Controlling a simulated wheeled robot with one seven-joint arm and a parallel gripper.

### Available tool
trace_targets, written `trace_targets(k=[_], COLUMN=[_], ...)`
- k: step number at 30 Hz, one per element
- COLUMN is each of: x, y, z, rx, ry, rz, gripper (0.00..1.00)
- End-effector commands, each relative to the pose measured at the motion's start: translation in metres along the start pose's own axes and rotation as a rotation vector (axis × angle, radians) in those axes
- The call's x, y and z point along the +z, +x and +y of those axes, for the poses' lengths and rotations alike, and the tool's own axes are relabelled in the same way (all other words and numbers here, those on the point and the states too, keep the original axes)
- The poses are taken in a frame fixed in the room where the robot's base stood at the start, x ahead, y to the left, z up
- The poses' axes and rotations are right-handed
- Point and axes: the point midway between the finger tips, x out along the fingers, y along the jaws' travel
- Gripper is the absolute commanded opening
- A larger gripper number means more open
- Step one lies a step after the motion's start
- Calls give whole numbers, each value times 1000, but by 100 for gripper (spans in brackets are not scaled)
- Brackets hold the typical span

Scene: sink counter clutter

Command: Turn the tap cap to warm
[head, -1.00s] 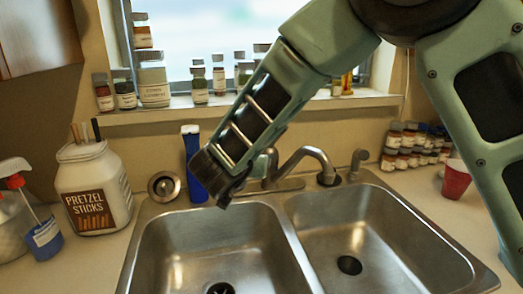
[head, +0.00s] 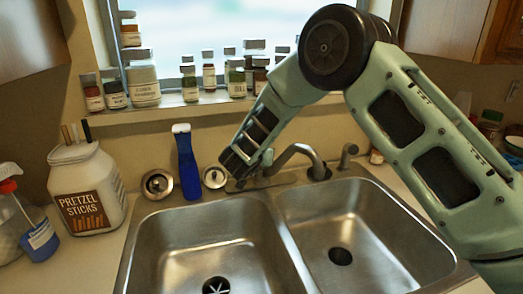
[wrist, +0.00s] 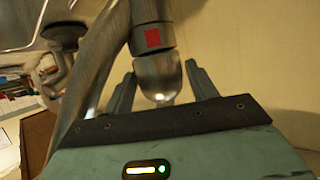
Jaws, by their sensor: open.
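The sink tap (head: 300,153) stands behind the double sink, its curved spout reaching right. In the wrist view, the tap's metal cap (wrist: 158,82) is a rounded dome below a grey collar with a red square mark (wrist: 152,38). My gripper (wrist: 162,80) is open, with one finger on each side of the cap. I cannot tell whether either finger touches it. In the head view, my gripper (head: 238,168) is at the left end of the tap and hides the cap.
A pretzel jar (head: 88,190) is farther left. Jars line the window sill (head: 175,112). Both sink basins (head: 205,245) are empty. A small lever (head: 347,154) stands right of the tap.

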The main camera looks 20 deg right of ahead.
Motion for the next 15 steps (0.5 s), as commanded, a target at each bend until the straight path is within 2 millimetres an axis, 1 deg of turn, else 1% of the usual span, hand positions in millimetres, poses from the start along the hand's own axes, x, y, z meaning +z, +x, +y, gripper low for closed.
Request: trace_targets(k=[1,5,14,15], x=[-1,0,0,0], y=[5,14,16,16], z=[1,1,0,0], rx=[2,1,0,0], ry=[0,-1,-1,-1], rz=[0,0,0,0], gripper=[57,57,57,52])
